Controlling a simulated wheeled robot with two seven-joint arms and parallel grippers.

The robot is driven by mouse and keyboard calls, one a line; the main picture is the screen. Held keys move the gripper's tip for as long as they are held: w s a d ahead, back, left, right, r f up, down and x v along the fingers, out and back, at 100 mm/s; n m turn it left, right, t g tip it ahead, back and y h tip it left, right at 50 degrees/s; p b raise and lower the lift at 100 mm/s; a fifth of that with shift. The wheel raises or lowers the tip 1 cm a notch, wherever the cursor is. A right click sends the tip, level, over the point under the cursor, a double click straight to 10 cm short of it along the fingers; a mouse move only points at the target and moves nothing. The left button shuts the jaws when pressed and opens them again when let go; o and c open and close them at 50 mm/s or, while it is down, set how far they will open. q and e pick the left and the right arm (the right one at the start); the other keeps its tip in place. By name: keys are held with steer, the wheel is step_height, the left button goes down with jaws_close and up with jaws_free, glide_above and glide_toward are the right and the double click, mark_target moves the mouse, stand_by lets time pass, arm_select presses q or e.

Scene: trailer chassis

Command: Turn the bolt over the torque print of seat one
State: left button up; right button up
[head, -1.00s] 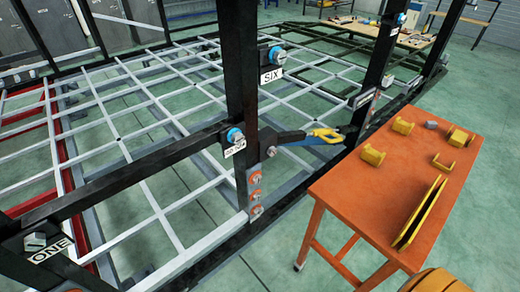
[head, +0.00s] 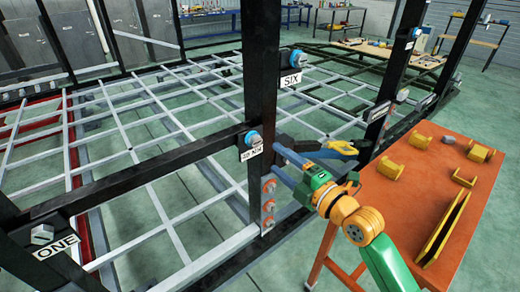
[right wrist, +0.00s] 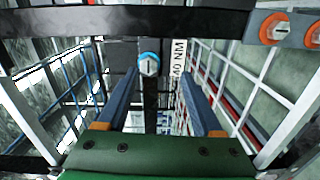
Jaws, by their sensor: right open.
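A bolt with a blue ring (head: 253,138) sits on the black post, directly above a white torque print (head: 251,153). In the right wrist view the bolt head (right wrist: 149,64) lies between my finger lines, ahead of them, and the print (right wrist: 179,57) reads 40 NM. My right gripper (head: 281,158) is open and empty, just right of the post and pointing toward the bolt, apart from it. The ONE plate (head: 55,247) with a grey bolt (head: 42,233) is on the frame at lower left. My left gripper is not in view.
An orange table (head: 410,205) with yellow parts stands right.

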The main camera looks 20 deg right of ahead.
mark_target(257, 143)
steer(key=shift+n+y, duration=0.4)
steer(key=shift+n, duration=0.1)
steer(key=w+a, duration=0.1)
steer(key=w, duration=0.1)
steer(key=w+a+r+p, duration=0.1)
steer(key=w+a+p, duration=0.1)
steer(key=w, duration=0.1)
steer(key=shift+w+r, duration=0.3)
steer(key=shift+r, duration=0.1)
steer(key=shift+w+a+f, duration=0.1)
steer(key=shift+w, duration=0.2)
steer(key=shift+s, duration=0.1)
steer(key=shift+c, duration=0.7)
jaws_close()
